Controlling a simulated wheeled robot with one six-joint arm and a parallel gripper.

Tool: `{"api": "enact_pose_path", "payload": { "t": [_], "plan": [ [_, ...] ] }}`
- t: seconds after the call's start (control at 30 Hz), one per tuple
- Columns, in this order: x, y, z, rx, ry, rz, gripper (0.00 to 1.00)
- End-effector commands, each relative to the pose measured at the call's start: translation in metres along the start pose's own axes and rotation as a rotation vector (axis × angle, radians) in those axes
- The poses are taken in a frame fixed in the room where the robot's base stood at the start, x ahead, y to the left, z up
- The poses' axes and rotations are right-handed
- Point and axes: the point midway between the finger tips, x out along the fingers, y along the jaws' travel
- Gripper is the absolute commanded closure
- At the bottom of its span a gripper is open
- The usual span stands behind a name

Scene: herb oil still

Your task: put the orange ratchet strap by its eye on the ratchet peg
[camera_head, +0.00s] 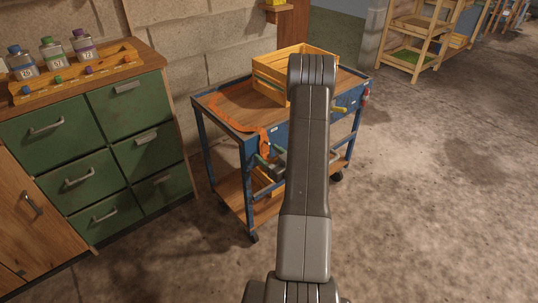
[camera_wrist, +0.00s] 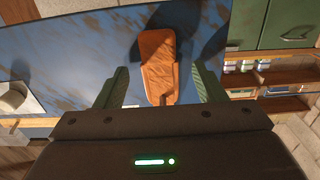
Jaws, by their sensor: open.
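The orange ratchet strap (camera_head: 265,144) hangs down the side of the blue cart near its front corner; a thin orange run also shows along the tabletop edge. In the wrist view its broad orange end (camera_wrist: 157,62) lies against a blue panel, with a narrower part reaching down between my fingers. My gripper (camera_wrist: 162,86) is open, with one green finger on each side of the strap; I cannot tell whether they touch it. In the head view my arm hides most of the gripper. A yellow peg (camera_head: 340,109) sticks out from the cart's right side; I cannot tell whether it is the ratchet peg.
A wooden crate (camera_head: 273,70) stands on the cart's wooden top (camera_head: 222,100). A red object (camera_head: 365,96) hangs at the cart's right corner. A green drawer cabinet (camera_head: 96,148) stands at left, with bottles on it.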

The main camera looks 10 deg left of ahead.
Motion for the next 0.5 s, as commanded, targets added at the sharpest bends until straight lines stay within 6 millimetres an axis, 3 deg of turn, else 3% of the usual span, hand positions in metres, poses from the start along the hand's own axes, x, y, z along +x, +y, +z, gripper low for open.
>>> {"api": "enact_pose_path", "payload": {
  "t": [0.33, 0.5],
  "plan": [
    [0.0035, -0.0001, 0.0, 0.001, 0.0, 0.0, 0.36],
    [0.0034, -0.0001, 0.0001, 0.001, 0.0, 0.0, 0.7]
  ]
}}
